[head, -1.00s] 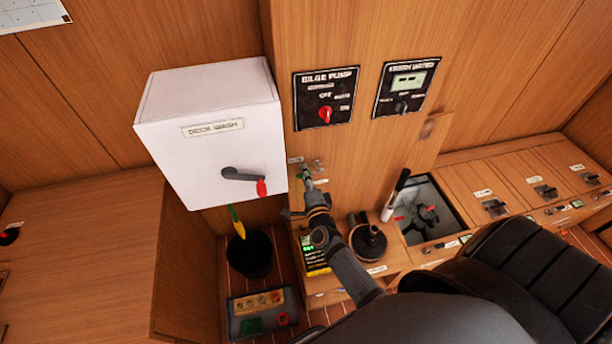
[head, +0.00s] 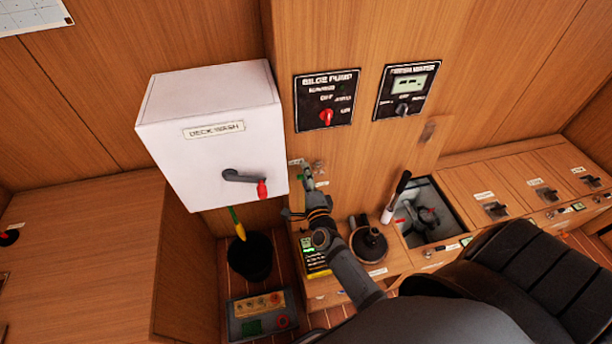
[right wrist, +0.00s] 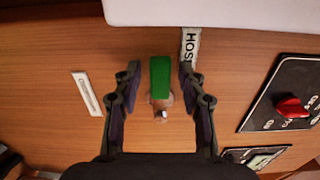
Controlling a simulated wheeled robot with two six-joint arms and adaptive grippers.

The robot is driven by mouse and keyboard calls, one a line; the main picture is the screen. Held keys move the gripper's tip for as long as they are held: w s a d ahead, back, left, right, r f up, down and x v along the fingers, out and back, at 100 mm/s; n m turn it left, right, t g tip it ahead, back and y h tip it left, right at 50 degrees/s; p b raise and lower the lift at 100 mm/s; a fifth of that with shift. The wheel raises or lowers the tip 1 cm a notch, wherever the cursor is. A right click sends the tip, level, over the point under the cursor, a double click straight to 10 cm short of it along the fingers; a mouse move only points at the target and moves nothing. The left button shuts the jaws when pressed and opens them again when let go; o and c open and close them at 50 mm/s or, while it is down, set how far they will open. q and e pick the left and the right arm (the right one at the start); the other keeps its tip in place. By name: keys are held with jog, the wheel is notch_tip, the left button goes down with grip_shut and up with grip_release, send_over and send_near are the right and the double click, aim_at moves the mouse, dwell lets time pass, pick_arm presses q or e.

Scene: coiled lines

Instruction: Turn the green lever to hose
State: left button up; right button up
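The green lever (right wrist: 160,76) shows in the right wrist view on the wood panel, its handle pointing up from a metal pivot. A label reading HOSE (right wrist: 189,46) is just above and right of it. Another label (right wrist: 86,93) is to its left, too small to read. My right gripper (right wrist: 159,70) is open, with one finger on each side of the lever and gaps visible on both sides. In the head view the right gripper (head: 308,178) is at the panel beside the white box and hides most of the lever. My left gripper is not in view.
The white deck wash box (head: 210,110) juts out left of the lever, with a red-tipped handle (head: 247,180). The bilge pump panel (head: 325,98) with a red knob is above the gripper. A black bucket (head: 250,255) and a dark round object (head: 368,243) are below.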

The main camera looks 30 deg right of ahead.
jog(key=v, duration=1.2)
jog(key=s+a+f+n+g+y, duration=0.1)
jog(key=s+f+n+g, duration=0.25)
jog(key=f, duration=0.65)
jog(key=s+a+f+n+g+y, duration=0.1)
jog(key=s+f+n+g+y, duration=0.15)
jog(key=f+n, duration=0.45)
jog(key=s+a+f+n+g+y, duration=0.15)
jog(key=s+f, duration=0.25)
jog(key=f, duration=0.8)
jog(key=s+d+f+n+g, duration=0.2)
jog(key=s+f+n+g, duration=0.1)
jog(key=s, duration=0.4)
jog(key=s+d+f+n+g+h, duration=0.1)
jog(key=s+d+f+n+g, duration=0.1)
jog(key=s+f, duration=0.4)
jog(key=s+d+f+n+g, duration=0.3)
jog(key=s+f+n, duration=0.1)
jog(key=s, duration=0.5)
jog(key=shift+d+f+n+g, duration=0.3)
jog(key=shift+d+f+g, duration=0.1)
jog(key=shift+f, duration=0.3)
